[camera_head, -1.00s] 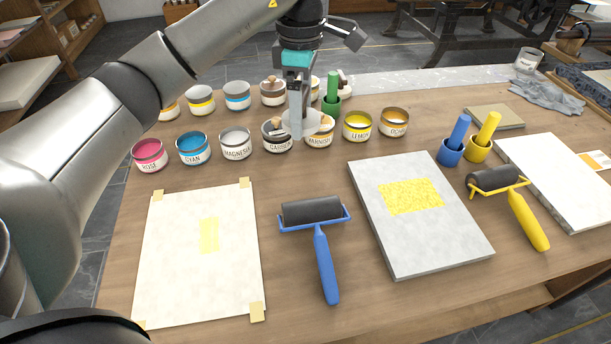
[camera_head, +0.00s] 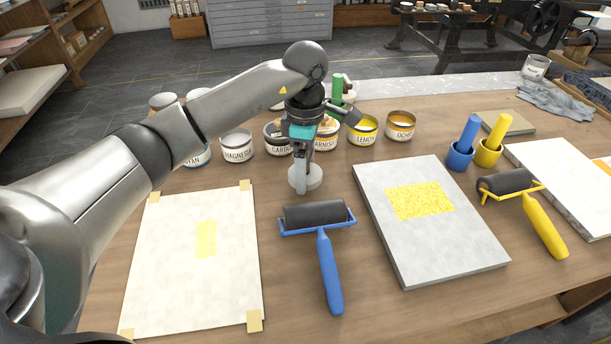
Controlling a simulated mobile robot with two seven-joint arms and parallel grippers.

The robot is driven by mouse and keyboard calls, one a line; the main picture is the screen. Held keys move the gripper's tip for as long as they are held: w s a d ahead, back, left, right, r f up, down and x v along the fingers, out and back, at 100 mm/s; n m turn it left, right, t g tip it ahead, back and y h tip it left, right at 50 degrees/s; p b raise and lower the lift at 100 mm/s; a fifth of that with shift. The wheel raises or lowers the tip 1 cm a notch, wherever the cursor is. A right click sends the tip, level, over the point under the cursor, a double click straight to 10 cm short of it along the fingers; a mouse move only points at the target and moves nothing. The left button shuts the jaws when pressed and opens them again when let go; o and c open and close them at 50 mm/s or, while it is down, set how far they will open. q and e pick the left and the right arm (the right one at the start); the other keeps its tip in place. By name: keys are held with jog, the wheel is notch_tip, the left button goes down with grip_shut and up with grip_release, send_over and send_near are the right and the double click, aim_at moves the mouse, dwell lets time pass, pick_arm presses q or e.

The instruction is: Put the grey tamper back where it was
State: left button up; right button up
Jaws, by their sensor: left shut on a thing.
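The grey tamper (camera_head: 312,180) has a pale round foot and is in my left gripper (camera_head: 301,176). My left gripper is shut on it, in front of the row of ink tins and behind the blue roller. I cannot tell whether its foot touches the table. The gripper and wrist hide part of the tamper. My right gripper is not in view.
Ink tins, such as magnesia (camera_head: 237,146) and lemon (camera_head: 363,130), stand behind. A green tamper (camera_head: 337,88) is partly hidden. The blue roller (camera_head: 322,225), taped paper (camera_head: 180,270), grey slab (camera_head: 440,240), blue tamper (camera_head: 469,132) and yellow tamper (camera_head: 497,130) surround the open wood.

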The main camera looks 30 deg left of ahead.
pick_arm(q)
jog(key=shift+f, duration=0.95)
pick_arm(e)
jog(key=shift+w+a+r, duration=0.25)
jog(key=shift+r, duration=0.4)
pick_arm(q)
jog(key=shift+f, duration=0.15)
jog(key=o, duration=1.3)
jog(key=shift+b, duration=0.3)
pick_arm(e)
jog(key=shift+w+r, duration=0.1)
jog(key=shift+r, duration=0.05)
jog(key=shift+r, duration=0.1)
pick_arm(q)
notch_tip(320, 180, up, 11)
jog(key=p, duration=0.3)
jog(key=shift+f+p, duration=0.2)
jog(key=shift+p, duration=0.2)
jog(key=shift+r, duration=0.85)
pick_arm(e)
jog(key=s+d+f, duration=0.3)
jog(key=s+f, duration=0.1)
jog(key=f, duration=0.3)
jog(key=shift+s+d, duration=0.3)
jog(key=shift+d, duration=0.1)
